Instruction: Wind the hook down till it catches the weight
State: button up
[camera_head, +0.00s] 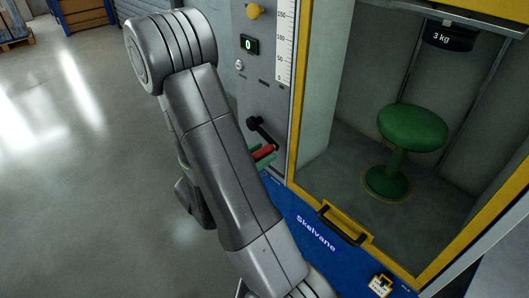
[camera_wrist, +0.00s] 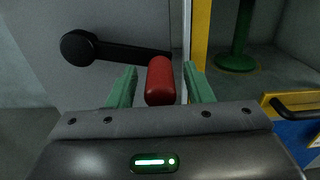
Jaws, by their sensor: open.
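The crank (camera_head: 257,130) is a black arm on the grey side panel, with a red handle (camera_head: 263,153) at its lower end. In the wrist view the black crank arm (camera_wrist: 110,49) runs from its hub at the left to the red handle (camera_wrist: 160,80). My gripper (camera_wrist: 160,78) is open, with one green finger on each side of the red handle. No hook can be made out.
A display (camera_head: 249,45) reads 0, beside a ruler scale (camera_head: 285,50) and a yellow knob (camera_head: 255,11). The yellow-framed chamber has a black handle (camera_head: 342,227) at its lower front. Open floor (camera_head: 70,180) lies to the left.

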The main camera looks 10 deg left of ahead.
aim_at(265, 148)
jog(key=shift+x, duration=0.8)
jog(key=shift+c, duration=0.5)
grip_shut()
notch_tip(265, 148, up, 2)
jog(key=n+p, duration=0.1)
jog(key=p, duration=0.2)
jog(key=shift+n, duration=0.3)
jog(key=shift+s+r+n+p, duration=0.1)
jog(key=shift+r+n+p, duration=0.2)
jog(key=shift+n+p, duration=0.45)
jog(key=shift+o, duration=0.5)
grip_release()
jog(key=shift+d, duration=0.1)
jog(key=shift+s+f, duration=0.1)
jog(key=p+v, duration=0.1)
jog(key=v, duration=1.2)
jog(key=shift+s+a, duration=0.2)
jog(key=shift+a, duration=0.05)
